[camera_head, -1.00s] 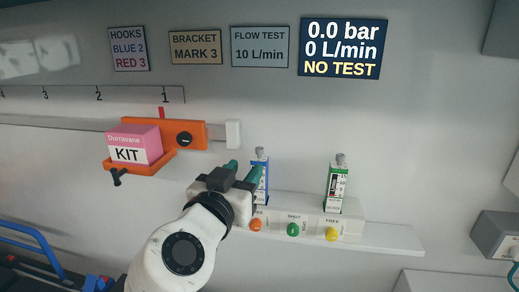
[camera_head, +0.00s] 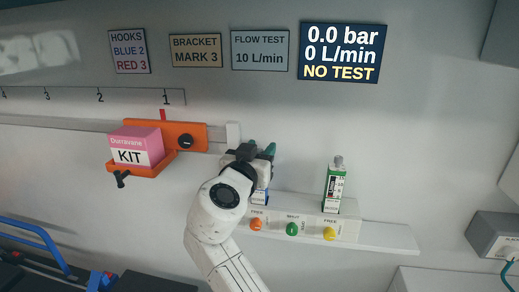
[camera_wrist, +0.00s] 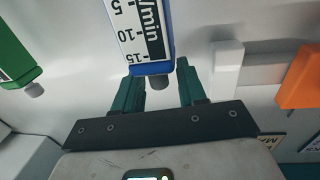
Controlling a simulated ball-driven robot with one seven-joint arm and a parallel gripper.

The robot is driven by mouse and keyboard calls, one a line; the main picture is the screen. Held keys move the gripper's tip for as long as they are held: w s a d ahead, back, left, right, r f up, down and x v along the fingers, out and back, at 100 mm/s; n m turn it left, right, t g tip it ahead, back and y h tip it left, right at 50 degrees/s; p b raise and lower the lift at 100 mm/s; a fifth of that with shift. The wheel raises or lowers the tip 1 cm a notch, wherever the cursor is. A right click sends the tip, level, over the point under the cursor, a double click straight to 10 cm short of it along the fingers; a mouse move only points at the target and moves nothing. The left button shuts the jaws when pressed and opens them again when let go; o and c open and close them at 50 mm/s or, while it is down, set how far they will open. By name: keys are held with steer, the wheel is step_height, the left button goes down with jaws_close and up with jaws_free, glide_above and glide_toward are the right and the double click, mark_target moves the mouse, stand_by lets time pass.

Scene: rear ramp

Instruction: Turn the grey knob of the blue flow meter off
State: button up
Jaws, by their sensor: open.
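My gripper (camera_head: 258,149) is at the top of the blue flow meter (camera_head: 261,196) in the head view. My arm hides most of that meter; only its lower part shows. In the wrist view the blue flow meter (camera_wrist: 142,35) appears upside down, with its grey knob (camera_wrist: 159,83) at its end. The two green fingers of my gripper (camera_wrist: 160,86) are apart, one on each side of the knob. A gap shows between the knob and each finger, so I see no grip on it. The knob is hidden in the head view.
An orange bracket (camera_head: 190,128) with a pink kit box (camera_head: 137,144) is on the left. The wall display (camera_head: 343,52) reads 0.0 bar, 0 L/min, NO TEST.

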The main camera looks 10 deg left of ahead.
steer(key=shift+c, duration=0.2)
jaws_close()
steer(key=shift+y, duration=0.3)
